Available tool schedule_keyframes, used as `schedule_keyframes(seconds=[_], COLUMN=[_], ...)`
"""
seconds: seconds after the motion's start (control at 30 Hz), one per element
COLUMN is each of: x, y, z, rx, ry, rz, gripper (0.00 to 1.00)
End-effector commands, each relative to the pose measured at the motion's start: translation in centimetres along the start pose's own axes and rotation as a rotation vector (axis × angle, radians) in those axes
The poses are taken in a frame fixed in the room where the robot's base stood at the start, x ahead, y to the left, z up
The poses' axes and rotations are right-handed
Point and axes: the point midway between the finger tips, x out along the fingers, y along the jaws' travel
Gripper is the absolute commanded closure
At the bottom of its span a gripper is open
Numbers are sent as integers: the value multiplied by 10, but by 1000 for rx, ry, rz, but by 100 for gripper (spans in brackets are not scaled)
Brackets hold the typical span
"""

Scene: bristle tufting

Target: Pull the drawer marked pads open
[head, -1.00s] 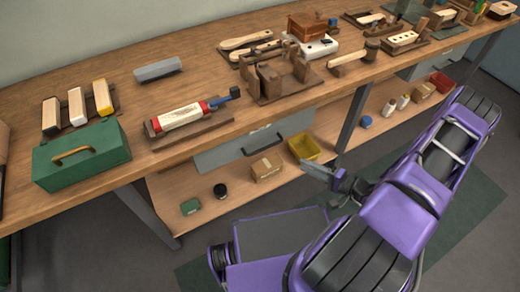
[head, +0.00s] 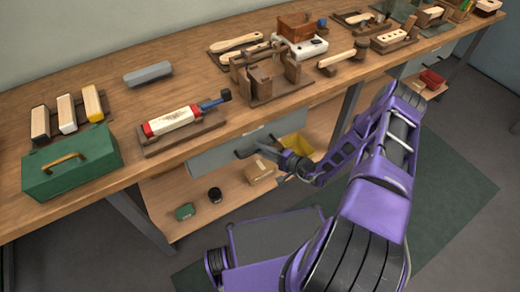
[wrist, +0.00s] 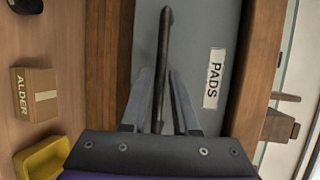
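The drawer marked PADS (head: 215,157) is a grey front under the bench top and looks closed in the head view. Its white label (wrist: 214,78) reads PADS in the wrist view. Its dark bar handle (wrist: 165,40) runs lengthwise up the wrist view. My gripper (wrist: 160,74) is at the handle, with one finger on each side of the bar. The fingers are apart, and a gap shows beside the bar. In the head view my gripper (head: 262,150) is at the drawer front and covers part of the handle.
On the shelf below are an ALDER box (wrist: 36,94), a yellow bin (wrist: 42,158), a black jar (head: 214,194) and a green box (head: 185,211). A green toolbox (head: 72,165) and a caulk-like tube (head: 172,120) are on the bench top. Open floor lies in front.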

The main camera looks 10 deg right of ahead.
Motion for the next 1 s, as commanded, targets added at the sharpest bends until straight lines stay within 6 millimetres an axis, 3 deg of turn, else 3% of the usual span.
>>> schedule_keyframes(seconds=[0.37,0.57,1.0], x=[8,8,8], y=[0,0,0], z=[0,0,0], rx=[0,0,0], ry=[1,1,0], rz=[0,0,0], gripper=[72,100,100])
